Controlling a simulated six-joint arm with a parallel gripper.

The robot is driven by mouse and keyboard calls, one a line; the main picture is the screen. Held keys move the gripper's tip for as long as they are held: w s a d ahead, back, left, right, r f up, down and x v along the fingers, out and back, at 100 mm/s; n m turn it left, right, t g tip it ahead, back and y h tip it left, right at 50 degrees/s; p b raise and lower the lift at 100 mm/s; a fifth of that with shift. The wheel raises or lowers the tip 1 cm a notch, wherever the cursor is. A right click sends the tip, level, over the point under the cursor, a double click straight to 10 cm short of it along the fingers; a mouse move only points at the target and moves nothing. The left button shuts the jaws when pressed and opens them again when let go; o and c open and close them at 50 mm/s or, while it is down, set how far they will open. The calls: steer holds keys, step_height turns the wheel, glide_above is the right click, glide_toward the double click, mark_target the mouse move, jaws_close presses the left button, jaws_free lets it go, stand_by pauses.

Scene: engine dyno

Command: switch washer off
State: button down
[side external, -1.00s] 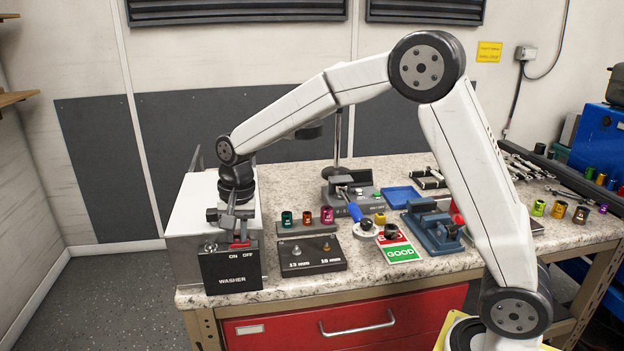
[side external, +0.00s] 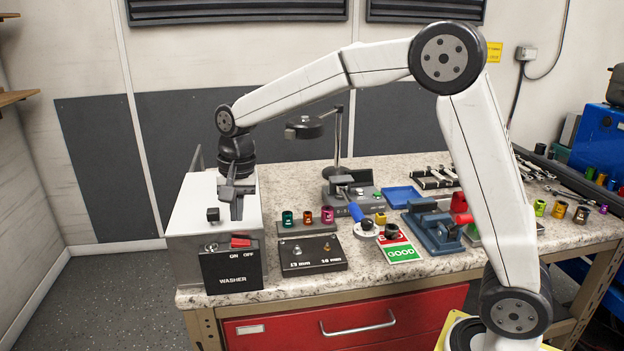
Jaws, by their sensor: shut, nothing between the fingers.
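The washer (side external: 185,228) is a light grey box at the left end of the bench. Its black front panel (side external: 231,272) reads WASHER, with ON on the left and OFF on the right. A red switch (side external: 241,241) sits above these labels, its whole top in view; its tilt is too small to tell for sure. My gripper (side external: 236,214) is shut and empty, pointing down over the washer top. It is behind and above the red switch in the picture, apart from it.
A black knob (side external: 212,214) stands on the washer top, left of my gripper. A small round silver part (side external: 210,247) is left of the switch. A socket rack (side external: 306,227) and a black 13 mm/16 mm block (side external: 313,256) stand to the right.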

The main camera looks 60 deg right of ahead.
step_height(320, 180, up, 9)
steer(key=shift+s+d, duration=0.3)
steer(key=shift+d, duration=0.05)
steer(key=shift+f, duration=0.2)
steer(key=n+t, duration=0.1)
steer(key=n, duration=0.3)
glide_toward(246, 242)
steer(key=s+d+f, duration=0.1)
steer(key=s+f, duration=0.4)
steer(key=s+d+f+n, duration=0.1)
steer(key=s+f+n, duration=0.4)
steer(key=s+f, duration=0.4)
steer(key=s, duration=0.2)
steer(key=shift+s+d+t+h, duration=0.35)
steer(key=shift+s+t+h, duration=0.05)
